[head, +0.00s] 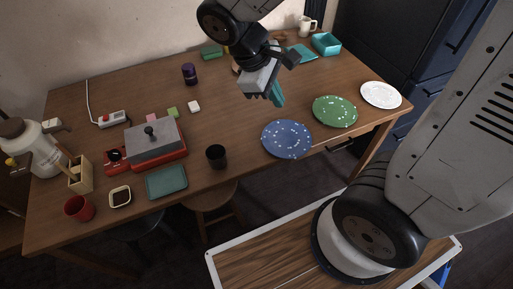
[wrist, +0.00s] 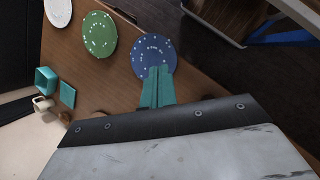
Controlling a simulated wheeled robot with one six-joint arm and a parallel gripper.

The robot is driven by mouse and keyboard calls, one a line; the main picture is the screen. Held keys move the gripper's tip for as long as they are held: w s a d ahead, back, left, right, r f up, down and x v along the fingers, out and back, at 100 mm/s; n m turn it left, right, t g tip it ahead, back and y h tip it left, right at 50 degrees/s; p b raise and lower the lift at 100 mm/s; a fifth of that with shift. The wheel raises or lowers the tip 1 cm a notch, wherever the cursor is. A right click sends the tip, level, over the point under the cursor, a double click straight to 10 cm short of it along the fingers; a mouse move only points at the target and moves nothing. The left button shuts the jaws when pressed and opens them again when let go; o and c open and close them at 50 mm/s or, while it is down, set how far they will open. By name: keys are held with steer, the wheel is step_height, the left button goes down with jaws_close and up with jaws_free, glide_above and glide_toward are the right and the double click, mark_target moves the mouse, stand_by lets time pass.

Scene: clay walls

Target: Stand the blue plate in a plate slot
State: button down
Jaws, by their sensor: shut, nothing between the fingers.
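The blue plate (head: 287,139) with white specks lies flat near the front edge of the wooden table. It also shows in the wrist view (wrist: 153,50), just beyond my fingertips. My gripper (head: 279,101), with teal fingers, is shut and empty. In the head view it hangs above the table, behind and slightly left of the plate. In the wrist view the closed fingertips (wrist: 158,70) overlap the plate's near rim in the picture; I see no grip on it. I cannot make out a rack with plate slots in either view; my arm hides part of the table's back.
A green speckled plate (head: 335,111) and a white plate (head: 381,95) lie right of the blue one. A black cup (head: 217,156) stands to its left. A teal box (head: 326,44) and a mug (head: 307,25) are at the back right. The table's middle is clear.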

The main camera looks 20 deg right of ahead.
steer(key=w+a+f+n+t+h, duration=0.1)
steer(key=w+a+f+n, duration=0.15)
steer(key=f, duration=0.35)
steer(key=w+a+f+n+h, duration=0.1)
steer(key=a+f+n+h, duration=0.1)
steer(key=a+f+n, duration=0.3)
steer(key=w+a+f+n+t+h, duration=0.1)
steer(key=a+f+n, duration=0.15)
steer(key=f, duration=0.45)
steer(key=x, duration=1)
steer(key=shift+d+r, duration=0.2)
steer(key=shift+d, duration=0.3)
